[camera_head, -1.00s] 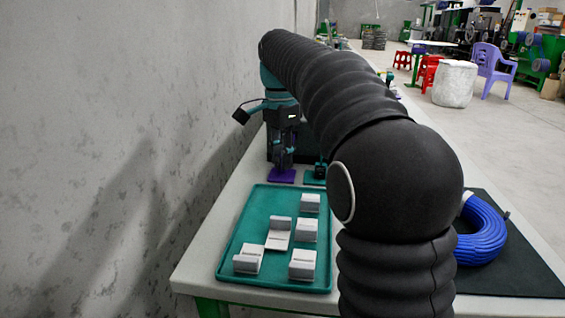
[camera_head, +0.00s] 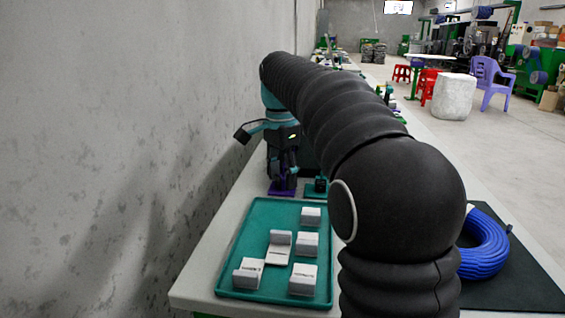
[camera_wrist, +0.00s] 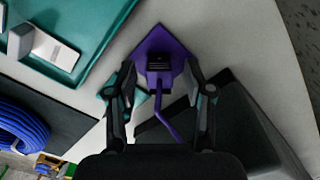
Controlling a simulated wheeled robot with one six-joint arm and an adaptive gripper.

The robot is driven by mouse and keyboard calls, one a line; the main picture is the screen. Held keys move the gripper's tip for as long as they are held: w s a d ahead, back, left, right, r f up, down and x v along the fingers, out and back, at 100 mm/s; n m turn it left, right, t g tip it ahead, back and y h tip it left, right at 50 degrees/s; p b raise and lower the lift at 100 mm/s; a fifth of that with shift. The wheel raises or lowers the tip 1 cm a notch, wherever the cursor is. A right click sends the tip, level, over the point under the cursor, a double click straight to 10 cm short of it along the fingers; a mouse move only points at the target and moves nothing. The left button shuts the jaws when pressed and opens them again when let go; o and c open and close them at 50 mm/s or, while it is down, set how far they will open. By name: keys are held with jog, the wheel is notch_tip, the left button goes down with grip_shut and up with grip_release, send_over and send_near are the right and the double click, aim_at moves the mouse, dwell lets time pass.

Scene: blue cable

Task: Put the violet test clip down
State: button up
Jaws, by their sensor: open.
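In the head view my gripper (camera_head: 283,178) is low over the violet pad (camera_head: 282,192), behind the tray. The clip itself is hidden there by the fingers. Whether its underside rests fully flat cannot be told.
A teal tray (camera_head: 236,270) with several white-grey blocks lies in front of the pad. A blue cable coil (camera_head: 484,250) lies on a black mat (camera_head: 530,285). The wall is close at left.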

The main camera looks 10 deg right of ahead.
aim_at(281, 176)
notch_tip(281, 176, up, 12)
jog(key=p, duration=0.2)
jog(key=shift+a, duration=0.15)
jog(key=shift+w, duration=0.1)
